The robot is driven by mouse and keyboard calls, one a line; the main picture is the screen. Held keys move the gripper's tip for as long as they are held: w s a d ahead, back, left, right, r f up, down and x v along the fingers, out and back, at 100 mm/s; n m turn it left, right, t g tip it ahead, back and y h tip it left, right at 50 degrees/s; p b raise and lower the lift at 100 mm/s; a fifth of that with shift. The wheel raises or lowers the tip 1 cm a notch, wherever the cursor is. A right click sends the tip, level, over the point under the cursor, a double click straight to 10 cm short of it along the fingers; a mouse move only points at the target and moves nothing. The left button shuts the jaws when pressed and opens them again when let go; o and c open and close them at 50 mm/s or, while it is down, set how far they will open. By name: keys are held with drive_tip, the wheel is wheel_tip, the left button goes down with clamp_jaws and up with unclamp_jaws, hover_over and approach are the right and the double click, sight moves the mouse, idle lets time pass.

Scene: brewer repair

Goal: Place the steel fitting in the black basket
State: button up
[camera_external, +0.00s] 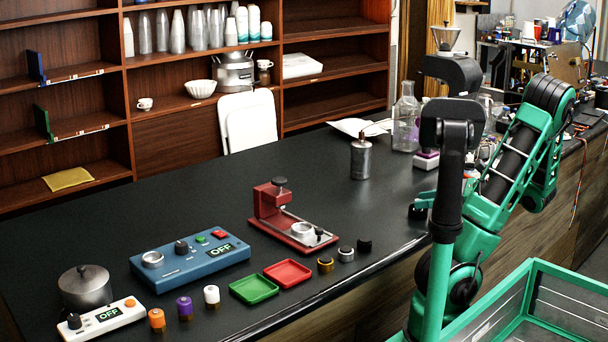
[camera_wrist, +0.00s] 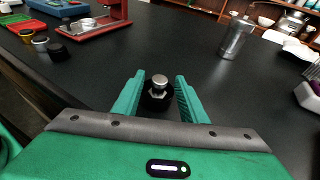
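A small steel fitting (camera_wrist: 159,80) with a rounded top and a hex-shaped flange shows between the fingers of my gripper (camera_wrist: 158,92) in the wrist view. A dark round part lies around and below it; I cannot tell whether it is a separate piece. My fingers are apart, with a visible gap on both sides of the fitting. In the external view my gripper (camera_external: 420,208) is low over the counter's right edge, and the fitting cannot be made out. I cannot identify a black basket with certainty; a small black round piece (camera_external: 364,245) ends the row of rings.
A steel ring (camera_external: 346,254) and a brass ring (camera_external: 325,264) stand beside the black piece. Left are red (camera_external: 287,273) and green trays (camera_external: 254,289) and a red press (camera_external: 290,222). A metal canister (camera_external: 361,158) stands farther back. The counter between canister and press is clear.

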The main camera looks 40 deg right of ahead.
drive_tip(key=v, duration=1.2)
drive_tip(key=shift+r, duration=0.15)
